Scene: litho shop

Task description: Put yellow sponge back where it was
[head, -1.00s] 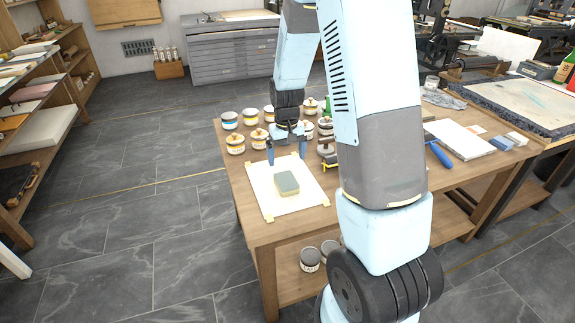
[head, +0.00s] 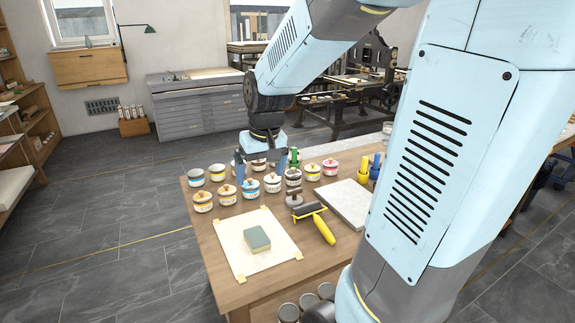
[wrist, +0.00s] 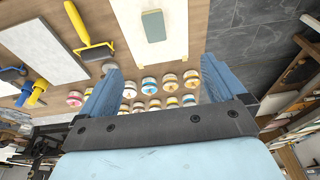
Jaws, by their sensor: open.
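The yellow sponge (head: 257,239) has a grey-green top and a pale yellow underside. It lies flat on a white sheet (head: 232,257) taped to the wooden table. It also shows in the wrist view (wrist: 153,26), beyond the fingertips. My gripper (head: 262,167) is open, with nothing between its two blue fingers. It is over the rows of jars, behind the sponge and apart from it. Both fingers also show in the wrist view (wrist: 160,76).
Several lidded jars (head: 228,195) stand behind the sheet. A yellow-handled roller (head: 319,221) and a pale slab (head: 345,202) lie to the right. Green, yellow and blue tools (head: 369,168) stand behind the slab. Bare table (head: 214,262) borders the sheet.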

